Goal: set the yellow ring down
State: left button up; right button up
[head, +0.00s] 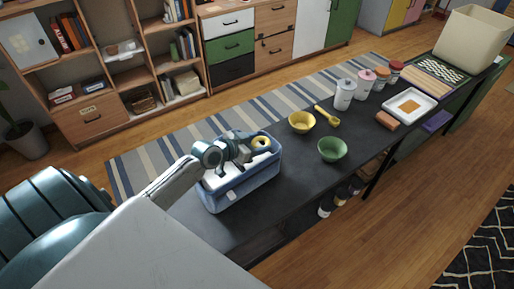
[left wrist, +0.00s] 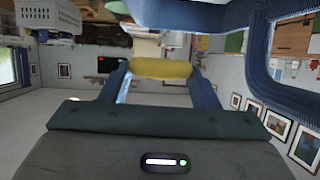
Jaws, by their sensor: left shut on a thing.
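The yellow ring (head: 262,142) is in the jaws of my left gripper (head: 250,149) in the head view. The gripper is over the blue bin (head: 246,192), towards its far right end. In the left wrist view the ring (left wrist: 162,69) is seen edge-on as a yellow band between the two fingers, which are shut on it. From the head view I cannot tell whether the ring touches the bin or its pale contents. My right gripper is not in view.
The bin stands on a long dark table (head: 285,188). Right of it are a yellow bowl (head: 301,123), a green bowl (head: 332,150) and a yellow scoop (head: 328,116). Several lidded jars (head: 344,97), a white tray (head: 412,112) and a cream box (head: 470,40) are farther along.

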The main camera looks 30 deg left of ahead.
pick_arm(q)
notch_tip(320, 180, down, 3)
jog(key=shift+f+p, duration=0.15)
jog(key=shift+p, duration=0.25)
jog(key=shift+f, duration=0.1)
jog(key=shift+f+b, duration=0.35)
jog(key=shift+b, duration=0.2)
jog(key=o, duration=1)
jog(key=shift+s+r, duration=0.1)
